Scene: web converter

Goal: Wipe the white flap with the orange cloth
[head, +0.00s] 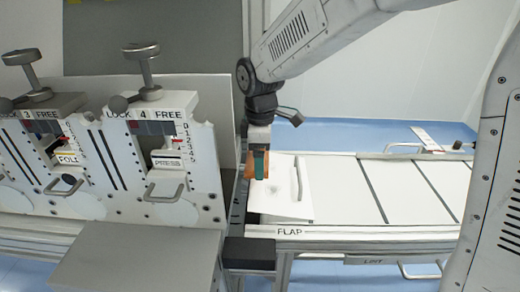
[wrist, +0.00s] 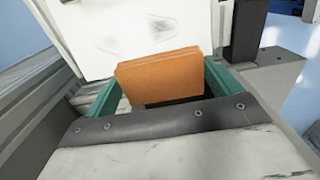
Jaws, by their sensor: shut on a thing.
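The orange cloth (wrist: 160,78) is a folded pad, held between the green fingers of my gripper (wrist: 160,92) in the wrist view. In the head view my gripper (head: 260,164) points down, with the orange cloth (head: 252,166) showing at its fingers. In the wrist view the flap (wrist: 100,25) lies beyond the cloth and has grey smudges. I cannot tell whether cloth and flap touch.
White units with LOCK/FREE labels (head: 160,114), knobs and handles stand at the left. A grey box top (head: 135,258) is at the front left. A dark block (head: 249,252) sits left of the FLAP label. White panels (head: 390,188) continue to the right.

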